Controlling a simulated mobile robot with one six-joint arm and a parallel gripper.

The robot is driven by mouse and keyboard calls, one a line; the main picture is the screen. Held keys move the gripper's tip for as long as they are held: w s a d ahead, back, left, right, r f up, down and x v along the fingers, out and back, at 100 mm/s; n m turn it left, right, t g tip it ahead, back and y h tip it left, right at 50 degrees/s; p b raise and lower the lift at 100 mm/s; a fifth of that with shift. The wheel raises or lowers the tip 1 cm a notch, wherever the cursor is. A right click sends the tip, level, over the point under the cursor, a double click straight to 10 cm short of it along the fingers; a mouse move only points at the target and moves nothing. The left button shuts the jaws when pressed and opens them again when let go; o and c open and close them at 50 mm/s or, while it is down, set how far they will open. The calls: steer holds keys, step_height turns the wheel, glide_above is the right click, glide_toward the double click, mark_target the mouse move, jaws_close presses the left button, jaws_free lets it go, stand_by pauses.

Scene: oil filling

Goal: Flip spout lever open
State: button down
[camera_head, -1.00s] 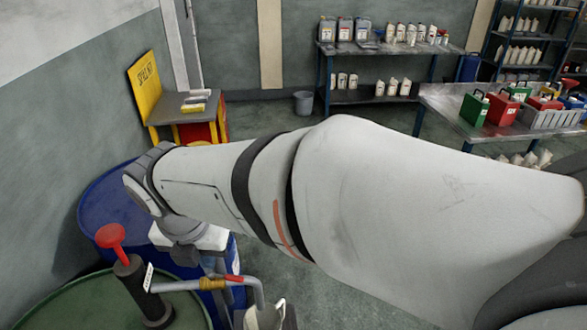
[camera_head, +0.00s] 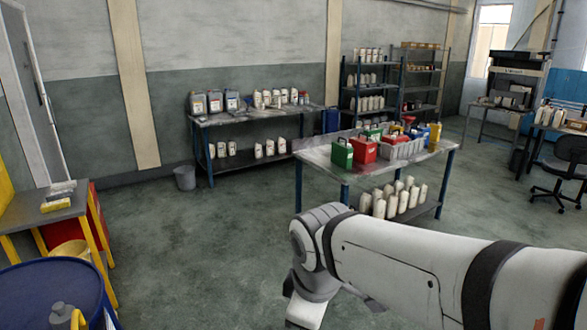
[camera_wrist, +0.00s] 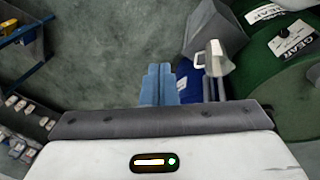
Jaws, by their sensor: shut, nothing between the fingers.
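My gripper (camera_wrist: 158,84) is shut and empty in the wrist view, with its two fingers side by side over the floor. In the head view my arm reaches in from the right, and the fingers are not visible there. I cannot make out the spout lever in either current view. A green drum (camera_wrist: 262,68) with "GEAR" labels is at the right edge.
A blue drum (camera_head: 30,292) stands at the lower left of the head view. A metal table (camera_head: 330,157) with a green can (camera_head: 341,153) and a red can (camera_head: 364,150) is beyond my arm. A shelf table (camera_head: 270,118) with bottles stands behind.

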steer(key=s+d+f+m, duration=0.1)
steer(key=s+d+m, duration=0.1)
steer(key=d+m, duration=0.4)
steer(key=s+d+f+m, duration=0.2)
steer(key=s+d+m, duration=0.1)
steer(key=d+m, duration=0.3)
steer(key=shift+d+m+t+h+b, duration=0.25)
steer(key=shift+m+t+h+b, duration=0.05)
steer(key=shift+m, duration=0.6)
